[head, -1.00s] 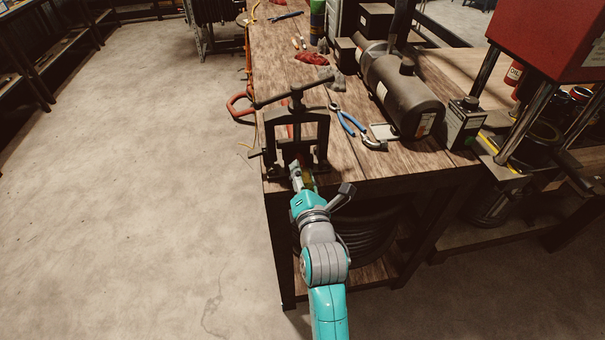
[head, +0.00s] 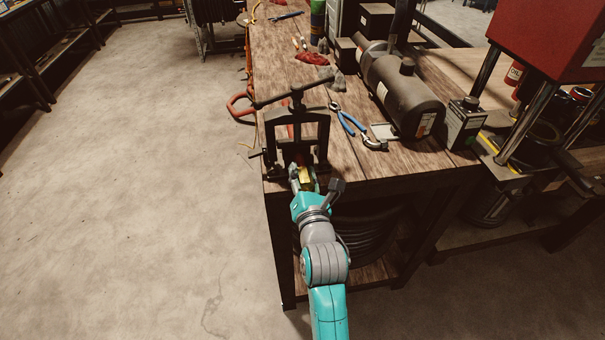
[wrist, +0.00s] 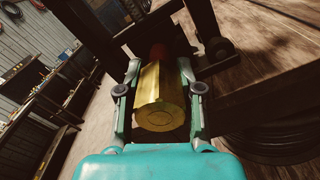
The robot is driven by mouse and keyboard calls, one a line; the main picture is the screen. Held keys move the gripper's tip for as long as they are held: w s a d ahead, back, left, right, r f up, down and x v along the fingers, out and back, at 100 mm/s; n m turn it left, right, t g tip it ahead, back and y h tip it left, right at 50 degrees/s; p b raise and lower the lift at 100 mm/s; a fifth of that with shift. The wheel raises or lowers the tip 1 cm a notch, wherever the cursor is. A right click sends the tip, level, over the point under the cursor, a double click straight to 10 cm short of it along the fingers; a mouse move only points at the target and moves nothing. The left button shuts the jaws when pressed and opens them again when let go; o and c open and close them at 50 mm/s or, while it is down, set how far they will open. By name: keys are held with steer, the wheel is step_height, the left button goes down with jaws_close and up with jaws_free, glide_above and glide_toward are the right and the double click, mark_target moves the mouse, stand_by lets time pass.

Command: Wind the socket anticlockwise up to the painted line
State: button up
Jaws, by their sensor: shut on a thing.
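The socket (wrist: 160,100) is a brass-coloured, faceted piece in the middle of the wrist view. My gripper (wrist: 158,84) is shut on it, one finger on each side. In the head view my gripper (head: 306,180) is at the front of the dark vise-like frame (head: 325,135), with a small yellow part of the socket (head: 306,176) showing between its fingers. A dark red piece (wrist: 159,51) shows just beyond the socket, in line with it. I cannot make out a painted line in either view.
The frame stands at the near left corner of the wooden bench (head: 350,168). Blue-handled pliers (head: 347,120) and a grey motor cylinder (head: 405,95) lie to its right. A coiled black hose (head: 365,235) sits below the bench. The floor to the left is clear.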

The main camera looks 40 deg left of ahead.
steer(key=shift+f, duration=0.2)
steer(key=o, duration=1.2)
steer(key=shift+r, duration=0.1)
steer(key=shift+d, duration=0.1)
steer(key=v, duration=1.2)
